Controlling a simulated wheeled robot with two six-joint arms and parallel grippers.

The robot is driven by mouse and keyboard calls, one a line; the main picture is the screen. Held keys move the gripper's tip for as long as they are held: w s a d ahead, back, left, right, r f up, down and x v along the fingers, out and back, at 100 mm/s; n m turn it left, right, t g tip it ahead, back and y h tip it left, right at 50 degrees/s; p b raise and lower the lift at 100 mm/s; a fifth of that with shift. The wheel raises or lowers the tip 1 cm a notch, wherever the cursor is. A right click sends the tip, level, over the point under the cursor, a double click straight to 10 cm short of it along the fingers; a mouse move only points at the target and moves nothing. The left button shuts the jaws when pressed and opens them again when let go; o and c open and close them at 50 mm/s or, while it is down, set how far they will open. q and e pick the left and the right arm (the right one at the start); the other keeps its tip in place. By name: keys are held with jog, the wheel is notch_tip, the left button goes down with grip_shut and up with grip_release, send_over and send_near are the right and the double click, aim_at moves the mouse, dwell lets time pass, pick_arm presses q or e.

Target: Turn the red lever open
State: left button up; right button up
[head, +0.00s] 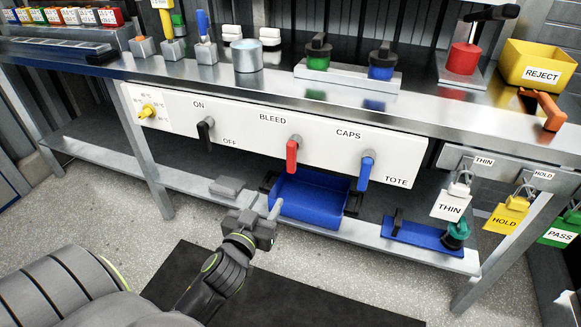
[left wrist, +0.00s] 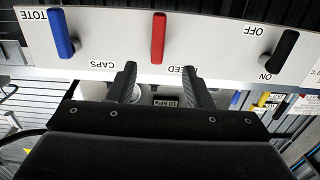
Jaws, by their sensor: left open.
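The red lever (head: 292,155) hangs down from its pivot on the white panel (head: 235,130), below the word BLEED. It also shows in the left wrist view (left wrist: 158,38), where the picture is upside down. My left gripper (head: 251,198) is open and empty, below and a little left of the red lever in the head view. In the left wrist view the open fingers (left wrist: 158,78) point toward the panel, and the red lever lies beyond them, apart from both. My right gripper is not in view.
A black lever (head: 206,134) marked ON and OFF hangs to the left, and a blue lever (head: 366,171) to the right. A yellow knob (head: 149,110) is at the panel's left end. A blue tote (head: 309,197) sits on the shelf below. The steel counter (head: 270,88) overhangs the panel.

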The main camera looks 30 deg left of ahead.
aim_at(290, 159)
pick_arm(q)
jog(key=shift+t, duration=0.3)
jog(key=x, duration=1.1)
jog(key=r+x, duration=0.1)
jog(key=x, duration=0.5)
jog(key=shift+w, duration=0.2)
jog(key=shift+c, duration=0.3)
grip_shut()
